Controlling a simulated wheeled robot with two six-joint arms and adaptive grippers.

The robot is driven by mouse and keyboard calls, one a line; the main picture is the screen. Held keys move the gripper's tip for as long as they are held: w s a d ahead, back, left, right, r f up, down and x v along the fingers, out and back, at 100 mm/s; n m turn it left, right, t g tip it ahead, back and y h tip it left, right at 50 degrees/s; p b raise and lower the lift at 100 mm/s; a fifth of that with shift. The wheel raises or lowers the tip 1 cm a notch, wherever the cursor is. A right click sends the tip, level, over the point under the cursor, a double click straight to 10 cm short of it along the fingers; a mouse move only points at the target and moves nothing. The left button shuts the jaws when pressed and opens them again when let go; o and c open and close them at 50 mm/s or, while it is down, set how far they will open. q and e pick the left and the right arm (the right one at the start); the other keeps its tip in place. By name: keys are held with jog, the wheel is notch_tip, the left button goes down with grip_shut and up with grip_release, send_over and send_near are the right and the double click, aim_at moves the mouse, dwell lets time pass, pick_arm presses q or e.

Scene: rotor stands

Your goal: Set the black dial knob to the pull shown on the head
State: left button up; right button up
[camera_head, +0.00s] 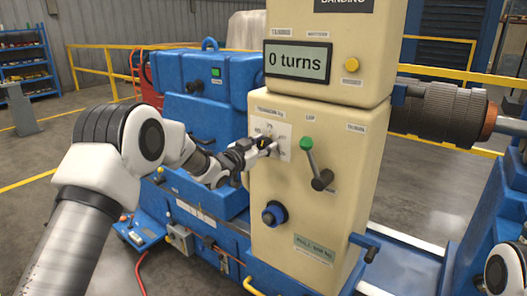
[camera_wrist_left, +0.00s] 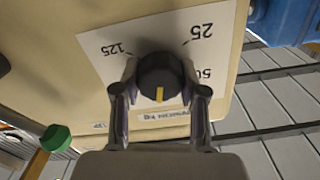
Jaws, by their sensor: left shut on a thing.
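The black dial knob (camera_wrist_left: 160,75) has a yellow mark that points down in the left wrist view, toward the upside-down name label (camera_wrist_left: 163,115). The white scale card (camera_wrist_left: 105,50) shows 125 at upper left, 25 at upper right and part of 50 at right; any number by the mark is hidden. My left gripper (camera_wrist_left: 160,88) has a finger on each side of the knob and is shut on it. In the head view that gripper (camera_head: 268,148) is at the scale card. The head (camera_head: 305,190) bears a plate (camera_head: 314,247) starting "PULL", its number too blurred to be sure.
A green-knobbed lever (camera_head: 315,165) stands right of the dial, and a blue knob (camera_head: 275,213) sits below. The display (camera_head: 297,62) reads "0 turns". A yellow button (camera_head: 351,64) is beside it. A blue machine (camera_head: 205,100) stands behind my left arm.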

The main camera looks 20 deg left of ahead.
pick_arm(q)
jog(key=m+b, duration=0.1)
jog(key=b, duration=0.1)
jog(key=m+b, duration=0.4)
jog(key=shift+f, duration=0.3)
jog(key=shift+d+r+m+b, duration=0.1)
jog(key=shift+r+m+b, duration=0.1)
jog(key=shift+m+b, duration=1.65)
jog(key=shift+m, duration=0.25)
jog(key=o, duration=1.2)
jog(key=shift+c, duration=0.2)
jog(key=v, duration=1.2)
